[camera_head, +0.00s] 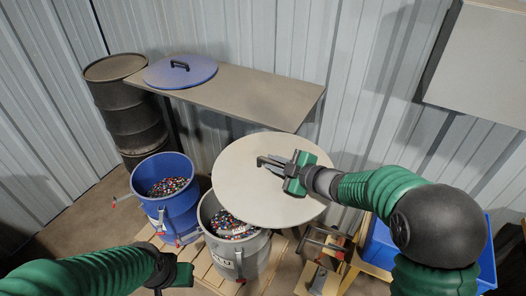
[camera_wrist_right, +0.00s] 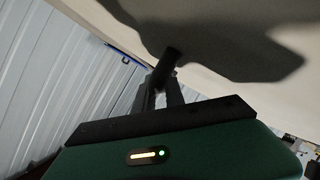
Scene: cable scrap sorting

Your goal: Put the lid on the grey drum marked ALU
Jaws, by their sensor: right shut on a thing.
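The round pale grey lid (camera_head: 240,185) hangs above and to the right of the grey drum (camera_head: 215,248), hiding part of its opening. My right gripper (camera_head: 272,163) is shut on the lid's dark handle; the lid's pale surface (camera_wrist_right: 225,12) and the gripper's fingers (camera_wrist_right: 160,90) also show in the right wrist view. The drum holds colourful cable scrap and bears a white label whose lettering I cannot fully read. My left gripper (camera_head: 180,276) is low at the bottom left, in front of the drums; its fingers are hard to make out.
A blue drum (camera_head: 180,213) with scrap stands left of the grey drum on a wooden pallet (camera_head: 205,272). A blue lid (camera_head: 180,72) lies on a shelf (camera_head: 250,95) behind. A dark barrel (camera_head: 130,120) stands at the back left. A blue bin (camera_head: 380,250) is at the right.

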